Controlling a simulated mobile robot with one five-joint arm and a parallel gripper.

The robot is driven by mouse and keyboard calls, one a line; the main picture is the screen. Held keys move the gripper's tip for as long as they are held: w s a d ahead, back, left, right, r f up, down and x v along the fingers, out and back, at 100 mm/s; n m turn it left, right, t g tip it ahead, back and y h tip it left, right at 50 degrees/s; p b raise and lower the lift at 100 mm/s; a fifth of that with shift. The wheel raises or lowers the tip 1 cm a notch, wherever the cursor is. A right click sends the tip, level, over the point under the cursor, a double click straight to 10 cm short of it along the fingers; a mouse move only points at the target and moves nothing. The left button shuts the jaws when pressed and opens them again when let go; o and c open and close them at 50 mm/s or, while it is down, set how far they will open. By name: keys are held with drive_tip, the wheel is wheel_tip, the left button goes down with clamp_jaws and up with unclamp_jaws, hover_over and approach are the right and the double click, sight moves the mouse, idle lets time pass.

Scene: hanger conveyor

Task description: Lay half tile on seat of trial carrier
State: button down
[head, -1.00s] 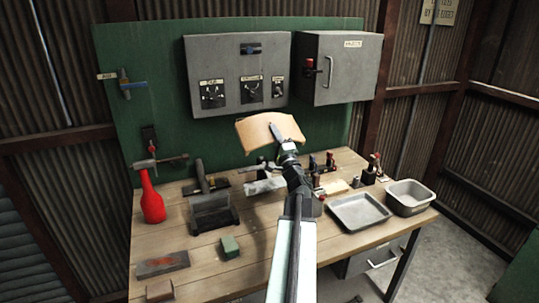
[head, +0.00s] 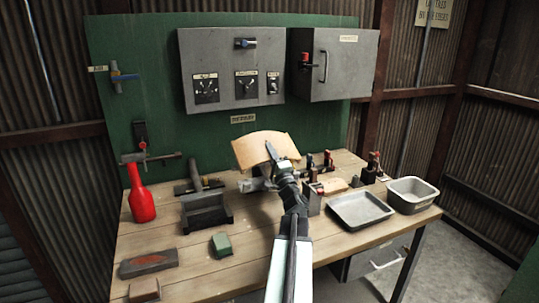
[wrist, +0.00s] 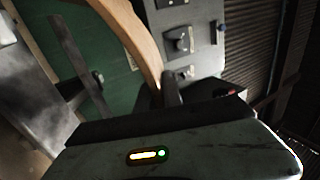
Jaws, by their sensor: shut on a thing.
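A tan, curved half tile (head: 258,148) is held up over the back of the workbench in the head view. My gripper (head: 272,154) is shut on its right part. In the wrist view the tile (wrist: 135,32) shows as a curved tan edge running up from the gripper finger (wrist: 171,90). The tile is in the air, apart from the bench as far as I can see. I cannot make out the trial carrier or its seat for sure; a grey metal piece (head: 254,185) lies below the tile, partly hidden by it and my arm.
The wooden bench (head: 200,260) carries a red bottle (head: 142,198), a dark grey holder (head: 206,212), a green block (head: 222,244), a shallow tray (head: 360,210) and a deep pan (head: 412,194). Grey control boxes (head: 230,68) hang on the green board behind. The front middle of the bench is partly clear.

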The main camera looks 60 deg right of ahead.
drive_tip(key=f+b, duration=0.1)
drive_tip(key=w+f+b, duration=0.1)
drive_tip(key=f+b, duration=0.1)
drive_tip(key=d+f+b, duration=0.1)
drive_tip(key=shift+w+f, duration=0.25)
drive_tip(key=shift+d+f+b, duration=0.1)
drive_tip(key=shift+f+b, duration=0.8)
drive_tip(key=shift+b, duration=0.15)
drive_tip(key=c, duration=1.4)
unclamp_jaws()
drive_tip(key=shift+r, duration=0.1)
